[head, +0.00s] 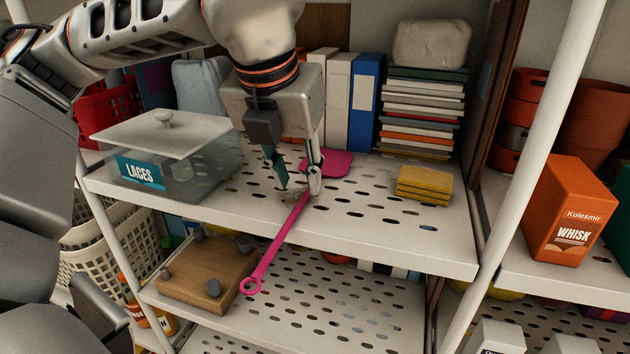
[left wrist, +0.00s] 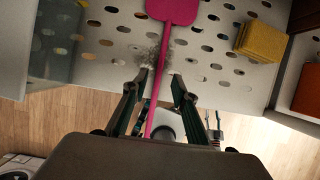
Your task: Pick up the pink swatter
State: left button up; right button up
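The pink swatter (head: 275,243) lies on the upper white perforated shelf (head: 390,235). Its flat head rests toward the back, and its long handle sticks out past the front edge, ending in a ring. My left gripper (head: 296,192) points down over the handle near the head, with its two fingers apart. In the left wrist view, the swatter (left wrist: 172,10) runs between the open fingers of my left gripper (left wrist: 158,85). The fingers do not appear closed on it. My right gripper is not in view.
A clear box labelled LACES (head: 190,165) stands left of the gripper. Yellow sponges (head: 424,185), a book stack (head: 420,115) and upright binders (head: 366,100) stand to the right and behind. A wooden block (head: 205,275) with grey knobs sits on the shelf below. A white post (head: 528,165) rises at right.

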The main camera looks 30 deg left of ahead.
aim_at(304, 198)
pick_arm(q)
jog(key=x, duration=0.4)
grip_shut()
jog(key=shift+r, duration=0.15)
